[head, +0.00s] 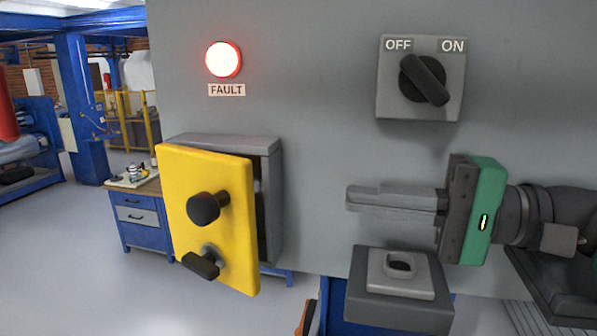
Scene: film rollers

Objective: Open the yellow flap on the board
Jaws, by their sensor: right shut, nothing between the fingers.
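The yellow flap (228,195) stands ajar on a grey box (270,205) on the board (318,100). A dark gap shows along its right edge, and its free edge is swung out from the box. It bears a round black knob (207,208) and a black handle (201,264) below it. My right gripper (350,198) is shut and empty. It points left, to the right of the flap and apart from it. My left gripper is not in view.
A rotary switch (424,80) marked OFF and ON is at the upper right. A lit red FAULT lamp (223,60) is above the flap. A grey block with a socket (400,285) sits below my right gripper. A blue cabinet (140,220) stands behind left.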

